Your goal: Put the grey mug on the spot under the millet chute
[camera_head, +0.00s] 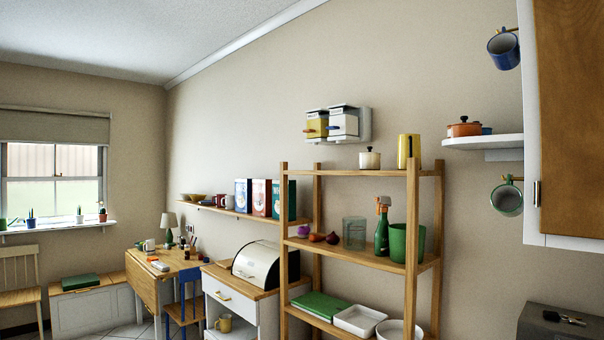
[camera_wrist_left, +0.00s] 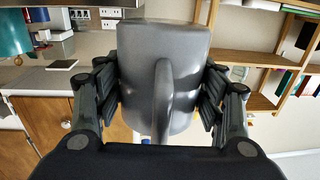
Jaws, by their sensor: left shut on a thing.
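The grey mug (camera_wrist_left: 135,60) fills the middle of the left wrist view, with its handle facing the camera. My left gripper (camera_wrist_left: 158,92) is shut on it, one finger on each side. In the head view two wall dispensers hang above the open wooden shelf unit: a yellow-fronted one (camera_head: 317,125) and a white-fronted one (camera_head: 343,124). Their labels are too small to read, so I cannot tell which is the millet chute. The spot under it cannot be made out. Neither gripper nor the mug shows in the head view.
The shelf unit (camera_head: 412,215) holds a cream pot (camera_head: 370,159), a yellow canister (camera_head: 409,151), a green bottle (camera_head: 382,229) and a green cup (camera_head: 407,243). A wall cabinet (camera_head: 568,115) stands close at right. A bread bin (camera_head: 266,265) sits left of the shelves.

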